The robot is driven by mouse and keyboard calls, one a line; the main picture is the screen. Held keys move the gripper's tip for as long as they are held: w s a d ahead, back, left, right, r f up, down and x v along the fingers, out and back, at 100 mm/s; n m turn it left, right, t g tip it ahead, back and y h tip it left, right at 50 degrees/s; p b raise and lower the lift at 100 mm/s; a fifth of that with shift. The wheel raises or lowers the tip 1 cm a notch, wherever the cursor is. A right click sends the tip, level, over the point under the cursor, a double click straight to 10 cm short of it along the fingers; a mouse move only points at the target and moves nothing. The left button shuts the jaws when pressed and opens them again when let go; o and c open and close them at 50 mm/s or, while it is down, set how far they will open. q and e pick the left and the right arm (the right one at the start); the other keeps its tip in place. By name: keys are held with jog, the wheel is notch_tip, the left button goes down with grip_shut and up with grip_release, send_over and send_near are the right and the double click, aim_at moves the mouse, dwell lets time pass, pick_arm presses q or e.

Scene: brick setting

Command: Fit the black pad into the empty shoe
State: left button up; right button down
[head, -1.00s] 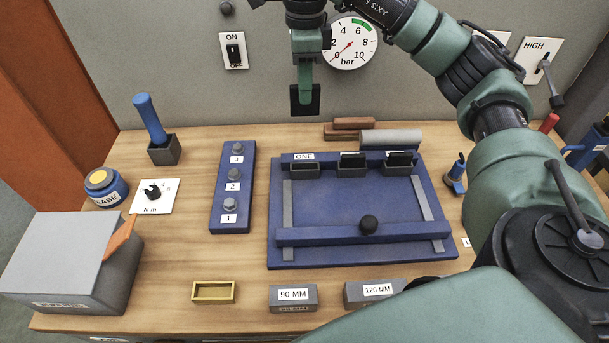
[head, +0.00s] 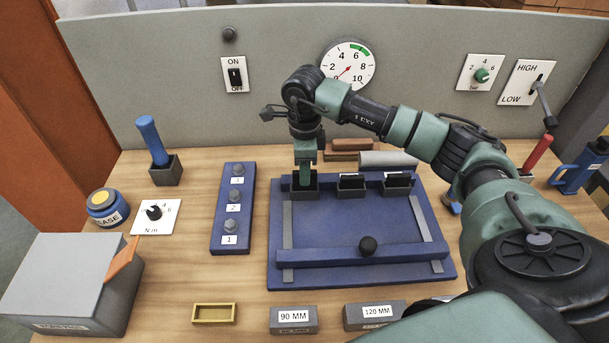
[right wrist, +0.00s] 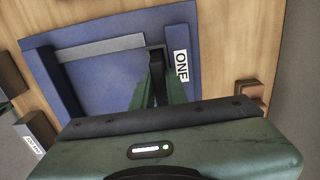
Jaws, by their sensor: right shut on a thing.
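My right gripper (head: 304,172) is shut on the black pad (right wrist: 157,62), with its fingers pointing down at the left shoe of the blue fixture. This shoe (head: 303,191) is a small dark open box, the one beside the ONE label in the right wrist view (right wrist: 181,65). The pad is at the shoe's mouth, largely hidden by the fingers and the shoe; I cannot tell how deep it sits. The middle shoe (head: 351,190) and the right shoe (head: 397,188) each hold a black pad. My left gripper is not in view.
A yellow tray (head: 214,314) and labelled blocks (head: 293,319) are in front.

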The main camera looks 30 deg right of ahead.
notch_tip(320, 180, down, 2)
jog(key=shift+f, duration=0.2)
jog(key=c, duration=1.4)
grip_release()
